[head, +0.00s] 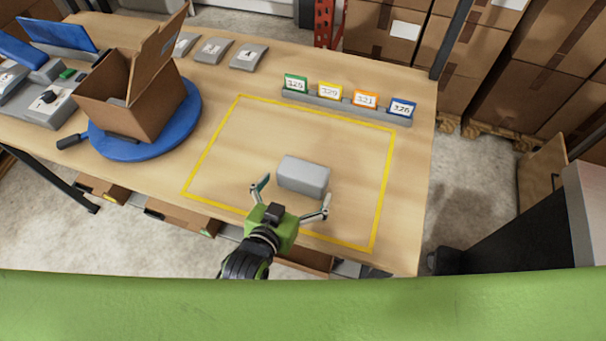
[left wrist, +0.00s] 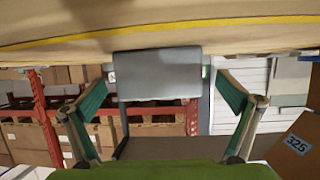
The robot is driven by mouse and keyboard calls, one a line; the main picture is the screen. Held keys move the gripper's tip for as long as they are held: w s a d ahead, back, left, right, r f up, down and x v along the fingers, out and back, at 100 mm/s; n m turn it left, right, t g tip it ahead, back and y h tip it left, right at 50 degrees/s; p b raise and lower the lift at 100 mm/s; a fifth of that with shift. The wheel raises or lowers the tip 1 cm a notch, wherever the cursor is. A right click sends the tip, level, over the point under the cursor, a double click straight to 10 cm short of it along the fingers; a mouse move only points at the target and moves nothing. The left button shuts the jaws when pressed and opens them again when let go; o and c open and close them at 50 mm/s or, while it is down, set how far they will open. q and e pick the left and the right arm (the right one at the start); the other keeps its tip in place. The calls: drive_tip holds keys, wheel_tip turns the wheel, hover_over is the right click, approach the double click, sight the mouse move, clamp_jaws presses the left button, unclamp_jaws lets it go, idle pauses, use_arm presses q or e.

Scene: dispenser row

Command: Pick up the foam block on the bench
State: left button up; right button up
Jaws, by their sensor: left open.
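The grey foam block (head: 303,175) lies on the wooden bench (head: 240,190), inside the yellow outlined rectangle near its front side. My left gripper (head: 295,192) is open just in front of the block, one finger toward each end of it. In the left wrist view the block (left wrist: 158,75) shows between the two spread green-padded fingers, apart from both. The bench edge (left wrist: 60,50) with the yellow line runs across the top of that view. My right gripper is not in view.
A blue turntable (head: 190,120) with an open cardboard box (head: 135,100) stands to the left. A rail with numbered cards (head: 345,105) lies along the back of the yellow outline. Grey dispensers (head: 248,57) stand farther back. The outlined area around the block is clear.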

sight(299, 185)
use_arm(q)
drive_tip(key=x, duration=0.3)
drive_tip(key=shift+w+d+r+p, duration=0.2)
drive_tip(key=shift+w+d+p, duration=0.1)
drive_tip(key=shift+p, duration=0.1)
drive_tip(key=shift+w+f, duration=0.25)
drive_tip(key=shift+w, duration=0.05)
drive_tip(key=c, duration=0.8)
drive_tip(key=shift+r, duration=0.15)
drive_tip(key=shift+c, duration=0.2)
